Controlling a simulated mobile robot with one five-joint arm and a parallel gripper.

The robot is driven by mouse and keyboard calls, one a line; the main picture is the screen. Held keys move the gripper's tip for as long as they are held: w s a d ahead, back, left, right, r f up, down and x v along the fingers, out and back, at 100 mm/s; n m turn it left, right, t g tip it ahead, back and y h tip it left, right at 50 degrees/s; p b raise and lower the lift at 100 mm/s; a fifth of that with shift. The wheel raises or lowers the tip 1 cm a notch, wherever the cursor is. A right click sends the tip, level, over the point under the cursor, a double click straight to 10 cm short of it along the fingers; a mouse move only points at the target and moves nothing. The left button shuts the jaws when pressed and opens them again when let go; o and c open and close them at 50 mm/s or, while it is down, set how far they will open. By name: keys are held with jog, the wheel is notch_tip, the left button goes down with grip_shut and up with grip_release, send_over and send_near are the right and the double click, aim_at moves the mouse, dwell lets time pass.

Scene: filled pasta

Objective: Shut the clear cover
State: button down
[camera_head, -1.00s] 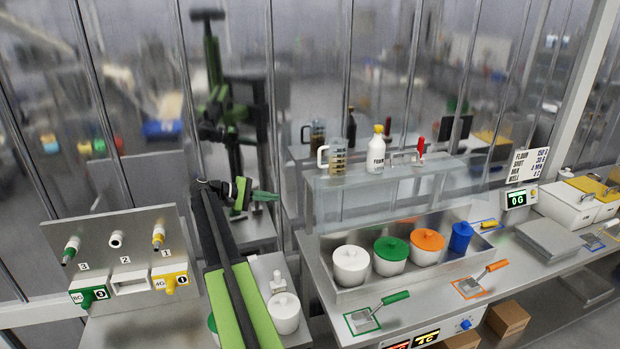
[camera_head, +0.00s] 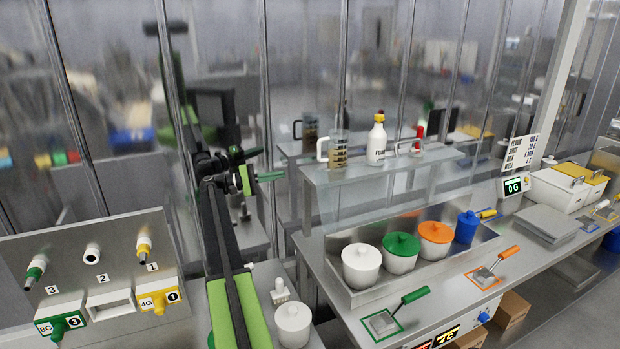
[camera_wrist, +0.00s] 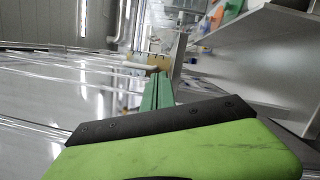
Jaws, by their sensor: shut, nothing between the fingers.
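A pale see-through panel (camera_head: 392,195) stands upright under the raised shelf (camera_head: 385,171), behind the tray of pots. I cannot tell for certain whether it is the clear cover, or whether the cover is open. My gripper (camera_head: 277,175) is at the end of my black and green arm, left of the shelf's left end. It points right at about shelf height and looks apart from the shelf. In the wrist view its green fingers (camera_wrist: 158,93) are together with nothing between them.
A jug (camera_head: 338,150) and a white bottle (camera_head: 376,143) stand on the shelf. A steel tray (camera_head: 345,290) below holds several lidded pots. A panel with numbered nozzles (camera_head: 95,262) stands at left. A white pot (camera_head: 293,325) sits by my arm.

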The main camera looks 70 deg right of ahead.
jog(key=s+d+r+p, duration=0.1)
jog(key=s, duration=0.5)
jog(key=s+d+r+p, duration=0.1)
jog(key=s+d, duration=0.1)
jog(key=s, duration=0.4)
jog(key=shift+r, duration=0.25)
